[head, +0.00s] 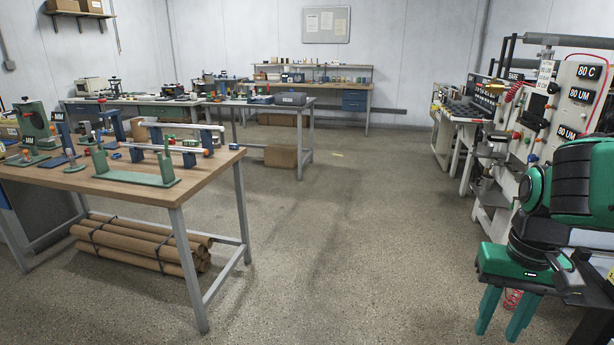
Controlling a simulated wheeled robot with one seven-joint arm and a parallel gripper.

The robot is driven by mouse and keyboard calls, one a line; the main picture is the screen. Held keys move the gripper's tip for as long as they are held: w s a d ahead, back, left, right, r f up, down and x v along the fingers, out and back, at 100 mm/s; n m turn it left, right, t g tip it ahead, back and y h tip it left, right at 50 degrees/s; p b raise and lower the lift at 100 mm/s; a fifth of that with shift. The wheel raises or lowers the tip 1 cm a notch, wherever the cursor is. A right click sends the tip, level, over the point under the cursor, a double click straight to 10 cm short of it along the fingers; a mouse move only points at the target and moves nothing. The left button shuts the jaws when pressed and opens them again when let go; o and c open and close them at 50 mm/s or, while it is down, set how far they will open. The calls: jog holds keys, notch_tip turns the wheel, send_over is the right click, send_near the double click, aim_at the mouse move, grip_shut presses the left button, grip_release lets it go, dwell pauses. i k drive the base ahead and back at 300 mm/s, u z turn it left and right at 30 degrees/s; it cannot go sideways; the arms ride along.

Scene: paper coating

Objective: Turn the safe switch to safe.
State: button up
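The coating machine (560,75) stands at the right edge, with a white upright panel carrying displays that read 80 C and 80 UM. Several small red, green and black knobs and buttons sit on it. I cannot tell which of them is the safe switch, or its setting. A small dark label (515,77) on the machine is too small to read surely. My gripper (505,316) hangs at the lower right, pointing down, in front of the machine. My arm hides the lower right part of the machine.
A wooden workbench (190,187) with green and blue fixtures stands at the left, with cardboard tubes (140,243) on its lower shelf. The middle floor is clear.

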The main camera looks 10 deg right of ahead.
aim_at(516, 136)
jog(key=z, duration=0.2)
jog(key=i, duration=1.25)
jog(key=z, duration=0.7)
jog(key=i, duration=1.15)
jog(key=z, duration=0.7)
jog(key=i, duration=0.8)
jog(key=z, duration=0.25)
jog(key=k, duration=0.6)
jog(key=u, duration=0.45)
jog(key=i, duration=1.5)
jog(key=z, duration=0.15)
